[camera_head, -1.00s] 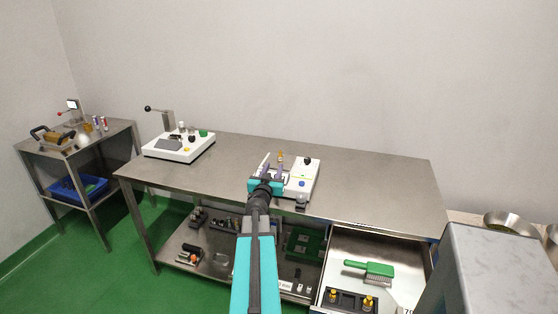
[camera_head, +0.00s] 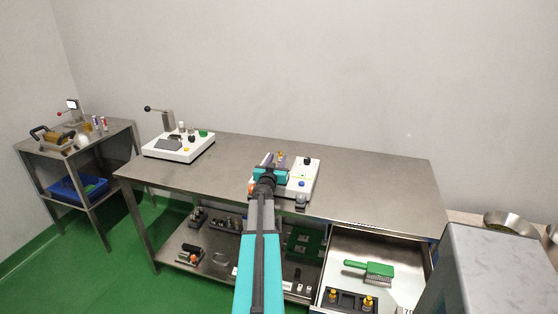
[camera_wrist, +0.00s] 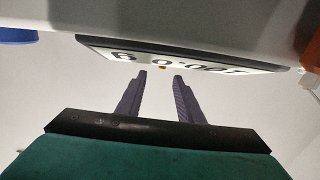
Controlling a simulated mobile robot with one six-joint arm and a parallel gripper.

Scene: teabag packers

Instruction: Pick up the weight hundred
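My gripper (camera_head: 274,161) is over the white device (camera_head: 303,188) on the long steel table. In the wrist view my gripper (camera_wrist: 160,76) has two purple fingers standing apart, with a gap and nothing clearly held. A display panel (camera_wrist: 185,57), seen upside down, appears to read 100.0 g. A tiny yellow spot shows between the fingertips at the panel's lower edge. In the head view a small gold-coloured piece (camera_head: 280,154) shows just beyond the fingers. It may be the hundred weight, but it is too small and mostly hidden to tell.
A blue button (camera_head: 302,184) and a black knob are on the white device. An orange part (camera_wrist: 312,45) is close at the wrist view's right edge. Another white device (camera_head: 180,146) stands at the table's left. An open drawer (camera_head: 375,250) holds a green brush (camera_head: 372,269). The table's right side is clear.

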